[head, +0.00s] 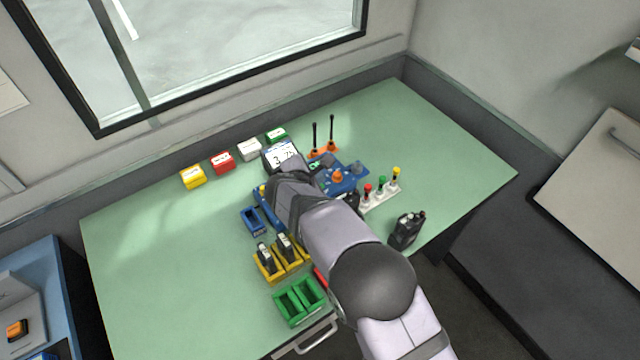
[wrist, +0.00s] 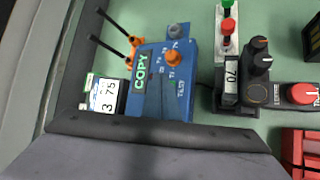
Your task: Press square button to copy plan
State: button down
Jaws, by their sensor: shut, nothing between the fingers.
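A blue control panel (head: 342,178) stands near the middle of the green table. In the wrist view the panel (wrist: 183,95) carries a green COPY label on a dark rectangular patch (wrist: 141,72), an orange knob (wrist: 174,58) and a grey round part (wrist: 178,31). I cannot make out a separate square button. My gripper (wrist: 160,150) fills the bottom of the wrist view as a dark grey shape, over the panel's near edge. It is shut and empty. In the head view my arm hides its fingertips and part of the panel; whether it touches the panel is unclear.
A numbered display (head: 283,155) and an orange stand with two dark rods (head: 323,151) stand behind.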

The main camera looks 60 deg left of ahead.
jog(key=shift+f, duration=0.15)
jog(key=shift+f+b, duration=0.3)
jog(key=shift+b, duration=0.2)
jog(key=shift+f+b, duration=0.35)
jog(key=shift+b, duration=0.05)
dwell(0.5)
jog(key=shift+r, duration=0.1)
dwell(0.4)
jog(key=shift+r+p, duration=0.5)
jog(key=shift+r, duration=0.2)
notch_tip(320, 180, up, 5)
jog(key=p, duration=0.3)
dwell(1.0)
